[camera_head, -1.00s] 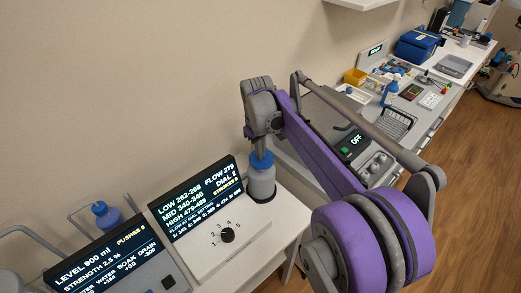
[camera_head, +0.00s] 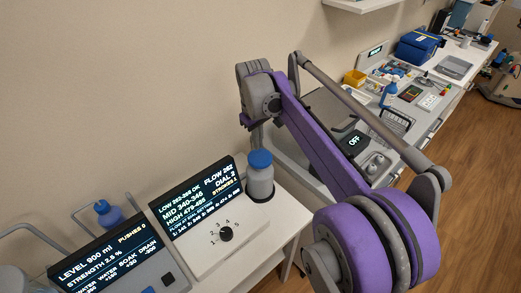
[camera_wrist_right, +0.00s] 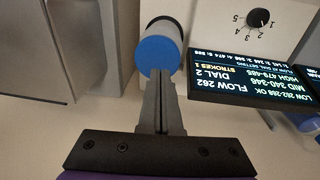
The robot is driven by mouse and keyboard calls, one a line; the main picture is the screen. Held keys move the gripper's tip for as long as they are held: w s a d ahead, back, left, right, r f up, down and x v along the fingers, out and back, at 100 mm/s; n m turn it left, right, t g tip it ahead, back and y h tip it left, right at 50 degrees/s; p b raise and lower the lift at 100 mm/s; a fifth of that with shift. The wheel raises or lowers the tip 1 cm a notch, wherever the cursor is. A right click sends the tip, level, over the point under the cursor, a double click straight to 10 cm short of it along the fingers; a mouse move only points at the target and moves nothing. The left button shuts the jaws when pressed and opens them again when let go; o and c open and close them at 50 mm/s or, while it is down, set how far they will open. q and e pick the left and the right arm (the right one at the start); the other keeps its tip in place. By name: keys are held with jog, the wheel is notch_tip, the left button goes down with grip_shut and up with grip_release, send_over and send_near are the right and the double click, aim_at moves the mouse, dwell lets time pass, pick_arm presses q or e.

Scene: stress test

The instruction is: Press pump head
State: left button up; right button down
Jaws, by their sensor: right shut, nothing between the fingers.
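The pump bottle (camera_head: 260,184), grey with a round blue head (camera_head: 260,160), stands upright in a dark ring at the right end of the white bench, beside the dial panel. My right gripper (camera_head: 256,146) points down at the bottle's far side, its tips hidden behind the blue head. In the right wrist view, the shut, empty fingers (camera_wrist_right: 161,82) overlap the edge of the blue head (camera_wrist_right: 157,55); I cannot tell whether they touch it. The panel screen (camera_wrist_right: 245,85) there reads FLOW 262, DIAL 2, STROKES 1. My left gripper is not in view.
An OFF display (camera_head: 354,142) and a cluttered bench (camera_head: 425,125) lie beyond my right arm.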

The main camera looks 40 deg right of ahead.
jog(key=r, duration=0.5)
jog(key=shift+s+a+r, duration=0.15)
jog(key=shift+a+r, duration=0.15)
jog(key=shift+r, duration=0.1)
dwell(0.3)
jog(key=s+a+f+m+t+y, duration=0.1)
jog(key=s+a+f+t, duration=0.4)
jog(key=s+a+f, duration=1.1)
jog(key=shift+s+a+f, duration=0.25)
jog(key=shift+s+f, duration=0.45)
jog(key=shift+s, duration=0.45)
